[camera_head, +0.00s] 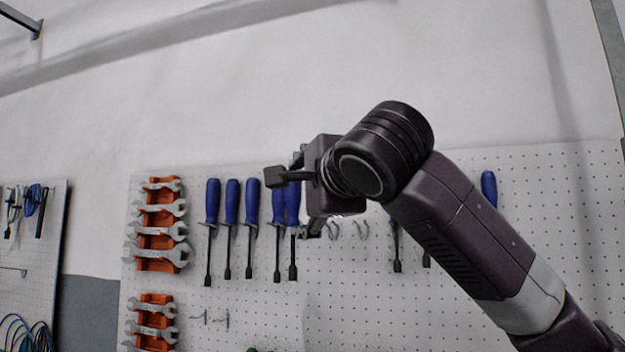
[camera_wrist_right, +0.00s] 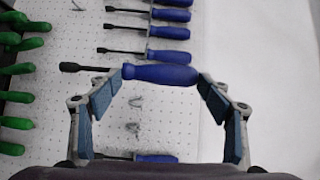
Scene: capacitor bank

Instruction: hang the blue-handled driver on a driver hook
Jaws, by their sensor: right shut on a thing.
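My right gripper (camera_head: 300,190) is in front of the pegboard, mostly hidden behind my own wrist in the head view. It is shut on a blue-handled driver (camera_head: 293,207), whose shaft points down. In the right wrist view the gripper (camera_wrist_right: 160,82) has a finger at each end of the driver's blue handle (camera_wrist_right: 160,75). The driver is close to the board beside a row of hanging blue-handled drivers. I cannot tell whether it rests on a hook. Empty driver hooks (camera_head: 362,229) are just right of it, and show below it in the wrist view (camera_wrist_right: 135,101). My left gripper is not in view.
Several blue-handled drivers (camera_head: 232,202) hang to the left, and more hang to the right, partly behind my arm. Orange racks of wrenches (camera_head: 158,225) are further left. Green-handled tools (camera_wrist_right: 18,97) show in the wrist view. The wall above is clear.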

